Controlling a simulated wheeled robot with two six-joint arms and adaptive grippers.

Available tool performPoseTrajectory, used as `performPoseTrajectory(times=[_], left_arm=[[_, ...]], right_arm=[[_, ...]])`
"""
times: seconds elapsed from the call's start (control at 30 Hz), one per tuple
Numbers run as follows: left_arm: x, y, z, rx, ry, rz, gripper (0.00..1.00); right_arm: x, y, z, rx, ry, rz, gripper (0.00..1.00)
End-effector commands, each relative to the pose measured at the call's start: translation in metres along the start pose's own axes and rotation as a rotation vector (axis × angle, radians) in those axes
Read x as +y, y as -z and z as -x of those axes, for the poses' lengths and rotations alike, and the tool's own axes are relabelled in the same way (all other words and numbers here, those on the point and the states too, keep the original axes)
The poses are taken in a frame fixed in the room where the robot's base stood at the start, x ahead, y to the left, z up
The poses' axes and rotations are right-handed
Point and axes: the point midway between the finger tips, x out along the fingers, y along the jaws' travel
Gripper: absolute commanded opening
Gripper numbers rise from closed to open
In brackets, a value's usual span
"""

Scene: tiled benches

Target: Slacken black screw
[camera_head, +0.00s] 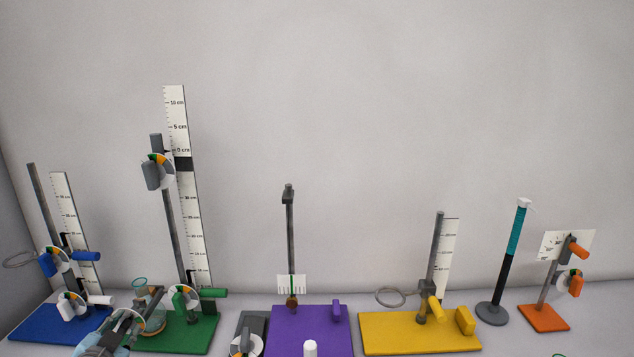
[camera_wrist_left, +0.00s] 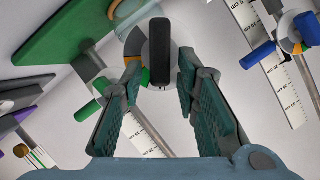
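The black screw (camera_wrist_left: 159,52) shows in the left wrist view as an upright dark bar in front of a pale round disc with orange and green marks. My left gripper (camera_wrist_left: 159,84) is open, with one finger on each side of the black screw. Gaps show between the screw and both fingers. In the head view my left gripper (camera_head: 138,316) is low at the left, in front of the green base. My right gripper is not in view.
A blue stand base (camera_head: 30,325) is left. Purple (camera_head: 310,323), yellow (camera_head: 400,335) and orange (camera_head: 543,318) bases stand to the right. A tall ruler (camera_head: 176,110) rises behind.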

Motion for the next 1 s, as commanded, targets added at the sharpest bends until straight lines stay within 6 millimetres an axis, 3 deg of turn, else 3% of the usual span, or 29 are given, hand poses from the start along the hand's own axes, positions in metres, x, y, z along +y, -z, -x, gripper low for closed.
performPoseTrajectory(times=[0.03,0.13,0.37,0.7,1.0], left_arm=[[0.000,0.000,0.000,0.000,0.000,0.000,0.16],[0.000,0.000,0.000,0.000,0.000,0.000,0.00],[-0.002,0.001,0.001,-0.001,-0.011,0.025,0.00],[-0.010,0.000,0.001,-0.004,-0.121,0.289,0.00],[-0.008,-0.002,0.000,-0.001,-0.135,0.327,0.00]], right_arm=[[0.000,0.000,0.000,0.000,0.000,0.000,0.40],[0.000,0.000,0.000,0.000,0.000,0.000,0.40],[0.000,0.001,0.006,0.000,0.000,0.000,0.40],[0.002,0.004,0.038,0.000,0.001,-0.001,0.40],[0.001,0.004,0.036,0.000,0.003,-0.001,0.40]])
